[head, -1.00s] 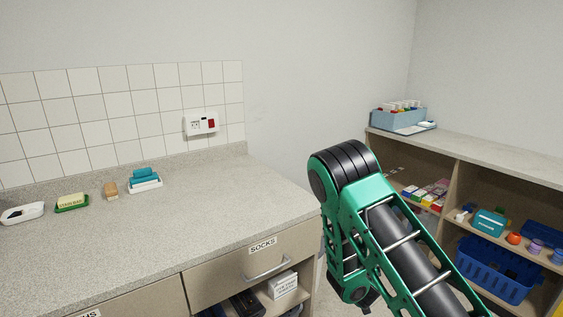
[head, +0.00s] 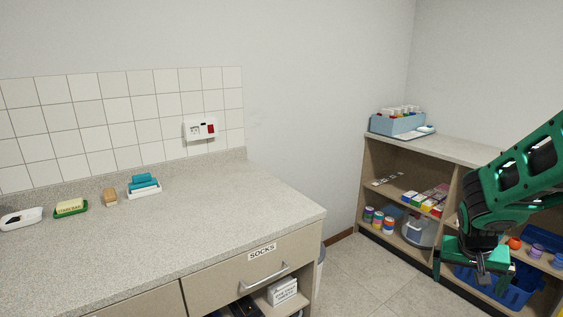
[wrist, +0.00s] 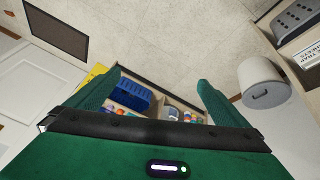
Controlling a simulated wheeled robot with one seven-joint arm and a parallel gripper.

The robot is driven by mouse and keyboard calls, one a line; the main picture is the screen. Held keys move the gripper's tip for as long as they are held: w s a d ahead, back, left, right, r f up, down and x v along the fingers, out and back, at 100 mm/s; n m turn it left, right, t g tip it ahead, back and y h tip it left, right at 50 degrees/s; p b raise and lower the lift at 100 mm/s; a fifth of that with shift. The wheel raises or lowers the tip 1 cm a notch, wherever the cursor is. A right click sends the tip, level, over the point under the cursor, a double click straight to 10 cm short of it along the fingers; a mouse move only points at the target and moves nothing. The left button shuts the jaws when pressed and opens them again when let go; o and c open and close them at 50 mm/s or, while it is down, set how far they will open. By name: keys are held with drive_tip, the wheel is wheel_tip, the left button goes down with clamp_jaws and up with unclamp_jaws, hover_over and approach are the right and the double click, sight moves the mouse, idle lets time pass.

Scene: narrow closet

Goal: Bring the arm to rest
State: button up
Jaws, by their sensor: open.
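My green and black arm hangs at the right of the head view, in front of the low shelf unit (head: 375,160). My gripper (head: 475,277) points downward there, apart from the counter. In the wrist view my gripper (wrist: 159,82) shows two green fingers spread wide, with nothing between them but the distant shelf and floor. The gripper is open and empty. The arm covers part of the shelves and of the blue basket (head: 520,284).
The counter (head: 190,225) with soap and sponge dishes fills the left; its SOCKS drawer (head: 250,268) is shut. Bare floor (head: 355,275) lies between counter and shelves. The wrist view shows a lidded bin (wrist: 262,82) at right and a dark mat (wrist: 57,33) at upper left.

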drive_tip(key=s+a+r+g+y, duration=0.1)
drive_tip(key=s+r, duration=0.1)
drive_tip(key=s, duration=0.5)
drive_tip(key=s+a+r+g+y, duration=0.1)
drive_tip(key=s+a+r, duration=0.1)
drive_tip(key=s, duration=0.6)
drive_tip(key=s+a+r+g+y, duration=0.1)
drive_tip(key=s+a+r+y, duration=0.1)
drive_tip(key=s, duration=0.6)
drive_tip(key=shift+a+r, duration=0.25)
drive_tip(key=shift+r, duration=0.55)
